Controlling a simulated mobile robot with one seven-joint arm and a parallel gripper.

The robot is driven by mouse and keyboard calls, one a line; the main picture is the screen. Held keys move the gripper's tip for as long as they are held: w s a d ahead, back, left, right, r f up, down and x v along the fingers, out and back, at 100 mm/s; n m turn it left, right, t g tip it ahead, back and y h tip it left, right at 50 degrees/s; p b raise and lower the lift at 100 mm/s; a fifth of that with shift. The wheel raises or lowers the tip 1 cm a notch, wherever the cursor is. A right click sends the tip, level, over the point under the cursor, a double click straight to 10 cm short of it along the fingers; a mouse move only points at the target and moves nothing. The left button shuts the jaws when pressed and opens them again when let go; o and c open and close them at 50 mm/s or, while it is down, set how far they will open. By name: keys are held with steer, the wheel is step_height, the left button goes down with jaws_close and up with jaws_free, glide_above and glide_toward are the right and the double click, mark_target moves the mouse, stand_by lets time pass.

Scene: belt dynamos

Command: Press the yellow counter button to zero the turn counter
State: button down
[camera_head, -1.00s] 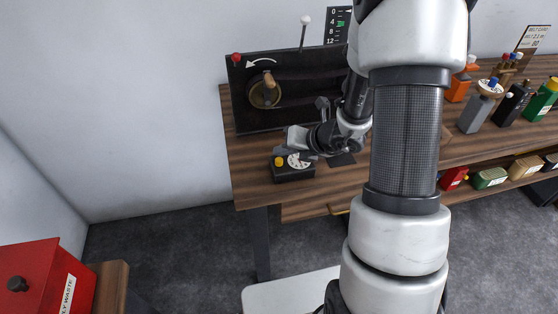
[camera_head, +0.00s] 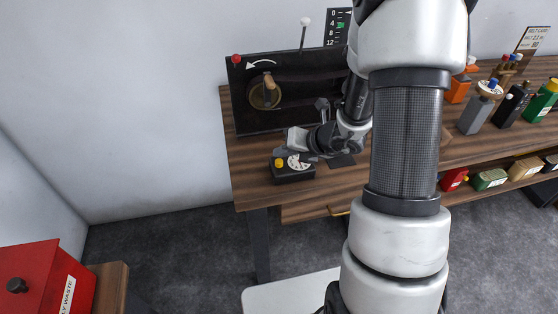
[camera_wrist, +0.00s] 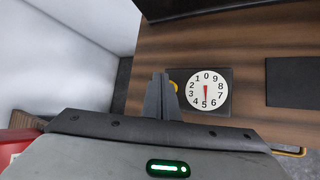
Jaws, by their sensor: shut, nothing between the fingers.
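The turn counter (camera_head: 292,172) is a black box on the left front of the wooden bench, with a yellow button (camera_head: 279,163) on its left and a white dial. In the wrist view the dial (camera_wrist: 206,90) shows a red pointer at about 5. My gripper (camera_wrist: 161,82) is shut and empty, its fingertips just left of the counter there. The fingers cover most of the yellow button (camera_wrist: 174,86), and only a sliver shows. In the head view my gripper (camera_head: 281,151) is directly above the button. I cannot tell whether the fingertips touch it.
A black panel with a crank (camera_head: 268,89) stands behind the counter, with a red knob (camera_head: 236,59) at its upper left. Several coloured containers (camera_head: 488,105) stand at the right of the bench. A red bin (camera_head: 35,275) is at the lower left.

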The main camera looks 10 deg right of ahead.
stand_by(0.7)
steer(key=shift+f+b, duration=0.45)
steer(key=shift+b, duration=0.05)
steer(key=shift+f+b, duration=0.5)
steer(key=shift+f, duration=0.05)
stand_by(0.4)
stand_by(0.4)
steer(key=shift+r+p, duration=0.8)
steer(key=shift+r, duration=0.15)
steer(key=shift+r, duration=0.1)
steer(key=shift+r+p, duration=2.1)
steer(key=shift+r, duration=0.3)
